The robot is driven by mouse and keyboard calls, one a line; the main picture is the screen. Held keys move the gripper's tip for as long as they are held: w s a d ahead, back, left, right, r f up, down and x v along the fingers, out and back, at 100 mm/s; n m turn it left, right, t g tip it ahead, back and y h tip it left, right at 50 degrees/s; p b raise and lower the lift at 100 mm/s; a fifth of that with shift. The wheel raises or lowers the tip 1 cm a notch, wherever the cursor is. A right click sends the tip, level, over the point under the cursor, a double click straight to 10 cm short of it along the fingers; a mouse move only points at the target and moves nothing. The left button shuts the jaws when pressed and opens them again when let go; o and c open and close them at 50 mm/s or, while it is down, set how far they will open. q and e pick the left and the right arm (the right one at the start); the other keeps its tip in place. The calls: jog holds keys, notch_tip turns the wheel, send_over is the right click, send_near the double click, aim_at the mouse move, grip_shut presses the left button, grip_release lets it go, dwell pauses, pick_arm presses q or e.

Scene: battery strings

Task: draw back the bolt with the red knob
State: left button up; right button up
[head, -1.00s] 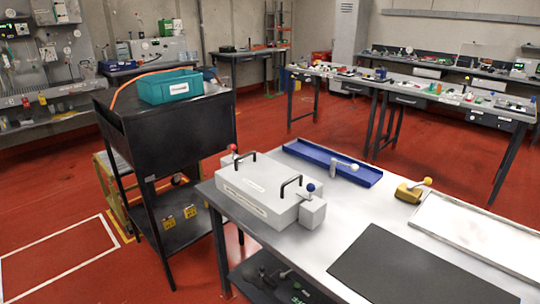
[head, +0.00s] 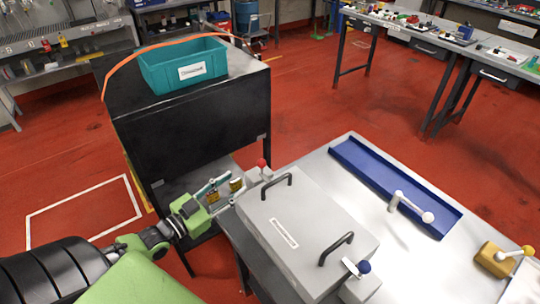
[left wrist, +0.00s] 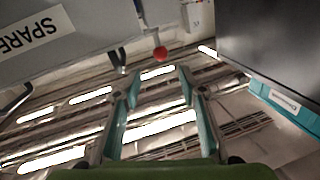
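The red knob (head: 262,163) stands on a small light-grey block at the left end of a grey lidded box (head: 290,228). In the left wrist view the red knob (left wrist: 160,53) shows just beyond and between the fingertips, under the box's edge, apart from them. My left gripper (head: 229,190) is left of the knob, beside the table edge. Its two teal-padded fingers are spread with nothing between them, as the left wrist view of this gripper (left wrist: 157,73) shows. The bolt itself is hard to make out. My right gripper is out of view.
The box has two black handles and a blue knob (head: 363,267) at its other end. A black cart (head: 200,120) with a teal bin (head: 185,65) stands close behind my left gripper. A blue tray (head: 390,180) and a yellow-knobbed block (head: 495,258) lie to the right.

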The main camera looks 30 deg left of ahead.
aim_at(258, 165)
pick_arm(q)
jog(key=w, duration=0.3)
jog(key=w+d, duration=0.1)
jog(key=w, duration=0.3)
jog(key=w+d, duration=0.1)
jog(key=w, duration=0.3)
jog(key=shift+r+p, duration=0.15)
jog(key=shift+p, duration=0.2)
jog(key=shift+w+d, duration=0.15)
jog(key=shift+w, duration=0.6)
jog(key=shift+d, duration=0.1)
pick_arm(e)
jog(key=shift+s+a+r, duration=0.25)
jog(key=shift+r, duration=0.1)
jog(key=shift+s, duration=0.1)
pick_arm(q)
grip_shut()
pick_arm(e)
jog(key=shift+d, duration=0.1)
